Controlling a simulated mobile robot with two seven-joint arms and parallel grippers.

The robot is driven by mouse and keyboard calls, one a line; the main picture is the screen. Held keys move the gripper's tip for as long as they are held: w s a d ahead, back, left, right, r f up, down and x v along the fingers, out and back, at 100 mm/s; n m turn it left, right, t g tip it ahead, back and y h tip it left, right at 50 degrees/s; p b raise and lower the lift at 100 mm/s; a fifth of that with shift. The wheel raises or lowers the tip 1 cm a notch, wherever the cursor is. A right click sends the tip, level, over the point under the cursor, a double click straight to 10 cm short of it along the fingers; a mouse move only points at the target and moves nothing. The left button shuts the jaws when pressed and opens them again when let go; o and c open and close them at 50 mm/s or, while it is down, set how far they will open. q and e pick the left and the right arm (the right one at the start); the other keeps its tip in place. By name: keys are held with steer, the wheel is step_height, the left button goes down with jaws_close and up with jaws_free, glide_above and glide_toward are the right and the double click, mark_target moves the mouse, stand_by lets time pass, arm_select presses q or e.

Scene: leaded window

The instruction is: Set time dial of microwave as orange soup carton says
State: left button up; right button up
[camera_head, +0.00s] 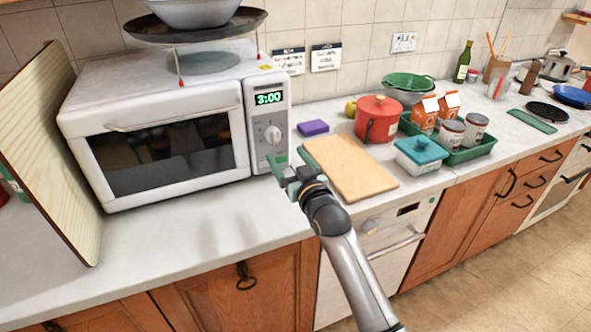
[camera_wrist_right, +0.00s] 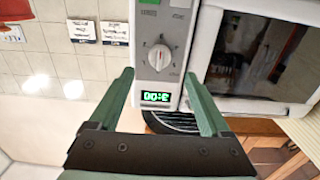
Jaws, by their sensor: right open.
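The white microwave (camera_head: 165,120) stands on the left of the counter. Its round time dial (camera_head: 272,134) is on the right-hand panel, below a green display (camera_head: 268,98) reading 3:00. Two orange cartons (camera_head: 425,113) stand in a green tray at the right; their print is too small to read. My right gripper (camera_head: 285,165) is in front of the panel, below the dial. In the wrist view, which is upside down, its green fingers (camera_wrist_right: 159,78) are spread apart and empty, and the dial (camera_wrist_right: 159,57) shows beyond them, untouched. My left gripper is not in view.
A wooden board (camera_head: 350,168) lies right of the microwave, with a purple sponge (camera_head: 313,127) and red pot (camera_head: 377,119) behind it. Cans, a teal-lidded box (camera_head: 420,155) and the green tray (camera_head: 470,154) are farther right. A dark pan (camera_head: 196,26) is above the microwave. The front counter is clear.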

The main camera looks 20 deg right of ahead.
steer(key=shift+s, duration=2.3)
steer(key=shift+f, duration=0.1)
steer(key=s+f+g, duration=0.8)
steer(key=s+f, duration=0.6)
steer(key=s, duration=0.1)
steer(key=s+f+n+g, duration=0.1)
steer(key=s+f+g, duration=0.2)
steer(key=s, duration=0.7)
steer(key=s+f+n+g, duration=0.1)
steer(key=s+f+g, duration=0.2)
steer(key=s, duration=0.6)
steer(key=w+a+f+t+y, duration=0.1)
steer(key=w+a+f+t, duration=0.1)
steer(key=f, duration=0.3)
steer(key=w+a+f+t, duration=0.2)
steer(key=f+t, duration=0.1)
steer(key=f, duration=0.2)
steer(key=shift+y, duration=0.4)
steer(key=shift+a+f, duration=0.1)
